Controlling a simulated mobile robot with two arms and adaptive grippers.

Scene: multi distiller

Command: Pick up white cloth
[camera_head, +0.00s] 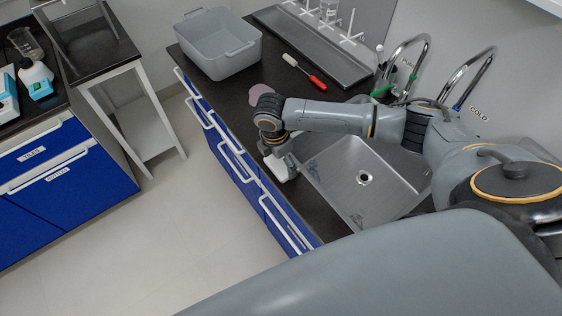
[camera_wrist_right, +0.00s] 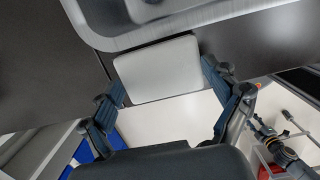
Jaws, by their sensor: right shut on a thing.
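The white cloth (camera_head: 275,168) shows as a small white block at the tip of my right gripper (camera_head: 284,163), near the front edge of the dark counter. In the right wrist view the cloth (camera_wrist_right: 160,68) is a flat, pale, rounded rectangle between the two blue fingers of my right gripper (camera_wrist_right: 166,84), which is shut on it. I cannot tell whether the cloth still touches the counter.
A steel sink (camera_head: 350,185) lies just right of my gripper, with two curved taps behind it. A grey tub (camera_head: 217,50), a pinkish flat piece (camera_head: 261,92) and a red-handled brush (camera_head: 317,82) sit farther back. Blue drawers with white handles front the counter.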

